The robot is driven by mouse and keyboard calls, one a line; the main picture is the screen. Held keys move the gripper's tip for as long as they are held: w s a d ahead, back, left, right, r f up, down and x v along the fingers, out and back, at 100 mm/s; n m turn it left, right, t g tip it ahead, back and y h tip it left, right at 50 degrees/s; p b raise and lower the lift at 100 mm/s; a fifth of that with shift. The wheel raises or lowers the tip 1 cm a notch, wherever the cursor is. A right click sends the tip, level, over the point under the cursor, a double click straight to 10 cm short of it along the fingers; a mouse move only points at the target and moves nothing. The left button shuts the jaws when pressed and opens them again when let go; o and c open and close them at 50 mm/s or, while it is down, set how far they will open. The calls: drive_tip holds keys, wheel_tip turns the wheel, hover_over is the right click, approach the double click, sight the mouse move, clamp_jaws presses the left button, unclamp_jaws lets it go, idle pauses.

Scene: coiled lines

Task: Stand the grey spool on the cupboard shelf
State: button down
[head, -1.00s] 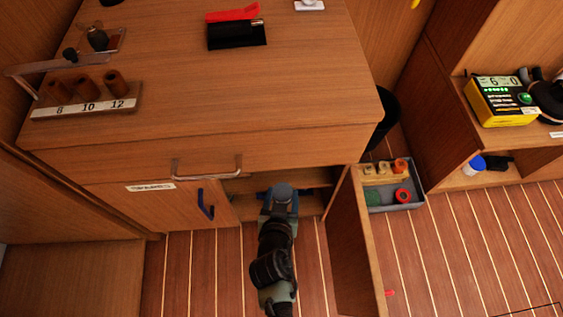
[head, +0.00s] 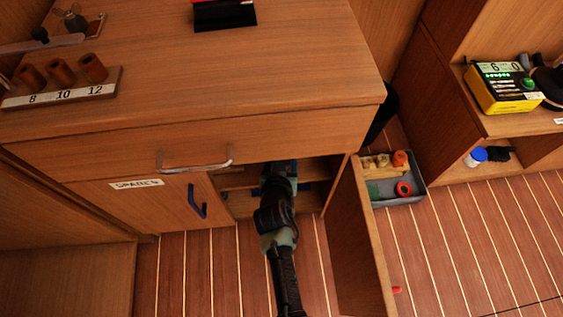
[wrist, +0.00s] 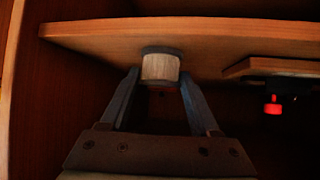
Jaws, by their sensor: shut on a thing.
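In the wrist view the spool (wrist: 160,67), pale in the middle with dark grey-blue ends, is held between the two fingers of my gripper (wrist: 160,80). It looks upright, in front of or over a wooden cupboard shelf (wrist: 225,32); I cannot tell whether it touches the shelf. In the head view my arm reaches into the open right side of the cupboard (head: 240,180), and the spool is hidden there.
The open door (head: 358,240) stands right of my arm. The left door, labelled, with a blue handle (head: 197,203), is shut. A drawer handle (head: 195,166) juts out above. Inside, a lower board (wrist: 275,68) and a red item (wrist: 272,106) are at right. A grey tray (head: 400,195) lies beyond the door.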

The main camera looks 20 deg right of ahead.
drive_tip(key=shift+f, duration=0.1)
drive_tip(key=shift+c, duration=0.6)
unclamp_jaws()
drive_tip(key=shift+r, duration=0.25)
drive_tip(key=p+v, duration=0.5)
drive_tip(key=v, duration=0.7)
drive_tip(key=shift+f, duration=0.1)
